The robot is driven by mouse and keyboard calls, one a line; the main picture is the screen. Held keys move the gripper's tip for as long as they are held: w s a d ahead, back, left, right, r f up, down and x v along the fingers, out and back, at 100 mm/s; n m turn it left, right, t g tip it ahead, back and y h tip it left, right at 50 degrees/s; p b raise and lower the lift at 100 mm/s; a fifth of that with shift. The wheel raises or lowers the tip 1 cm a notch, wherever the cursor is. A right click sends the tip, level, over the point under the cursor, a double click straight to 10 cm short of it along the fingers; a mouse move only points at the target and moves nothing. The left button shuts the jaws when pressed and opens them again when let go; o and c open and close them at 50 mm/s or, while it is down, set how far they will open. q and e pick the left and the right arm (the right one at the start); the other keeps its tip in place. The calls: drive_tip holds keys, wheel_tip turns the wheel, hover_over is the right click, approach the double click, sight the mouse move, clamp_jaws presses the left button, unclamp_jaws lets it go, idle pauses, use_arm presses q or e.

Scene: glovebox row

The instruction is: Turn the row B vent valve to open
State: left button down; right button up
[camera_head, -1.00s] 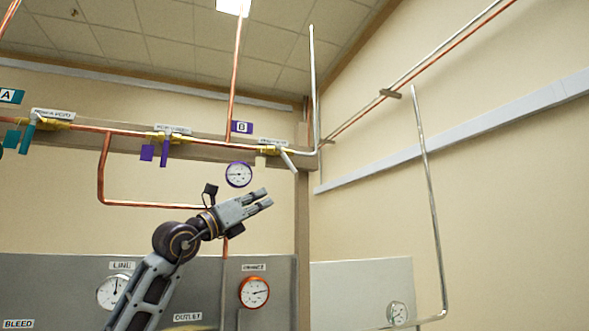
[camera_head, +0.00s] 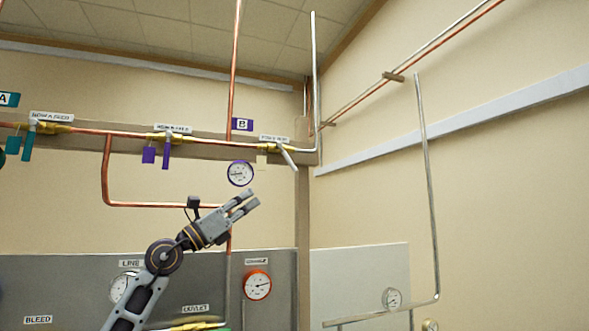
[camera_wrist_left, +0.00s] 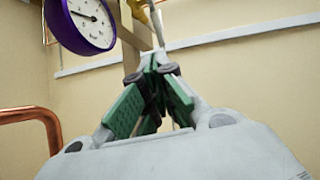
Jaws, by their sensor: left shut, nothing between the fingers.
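Two valves sit on the copper pipe near the purple B sign (camera_head: 242,124); their small labels are too blurred to read, so I cannot tell which is the vent. The left one has a purple lever (camera_head: 167,153) hanging down, across the pipe, beside a purple tag (camera_head: 149,154). The right one has a pale grey lever (camera_head: 288,158) slanting down to the right, and a cream tag (camera_head: 262,160). My left gripper (camera_head: 250,203) is shut and empty, below these valves and apart from them. Its green-padded fingers (camera_wrist_left: 153,75) meet in the wrist view. My right gripper is not in view.
A purple-rimmed gauge (camera_head: 240,173) hangs just above my left gripper; it also shows in the wrist view (camera_wrist_left: 85,22). A copper pipe loop (camera_head: 130,205) lies left of the gripper. A teal-lever valve (camera_head: 28,145) is further left. A grey gauge panel (camera_head: 200,280) stands below.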

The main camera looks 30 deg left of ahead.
sight(287, 158)
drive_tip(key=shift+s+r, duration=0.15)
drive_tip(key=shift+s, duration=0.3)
use_arm(q)
drive_tip(key=shift+r, duration=0.15)
drive_tip(key=p+x, duration=0.7)
drive_tip(key=x, duration=0.6)
drive_tip(key=shift+w+r, duration=0.2)
drive_tip(key=shift+r, duration=0.1)
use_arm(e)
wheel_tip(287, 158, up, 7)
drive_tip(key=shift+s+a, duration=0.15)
use_arm(q)
drive_tip(key=shift+d, duration=0.2)
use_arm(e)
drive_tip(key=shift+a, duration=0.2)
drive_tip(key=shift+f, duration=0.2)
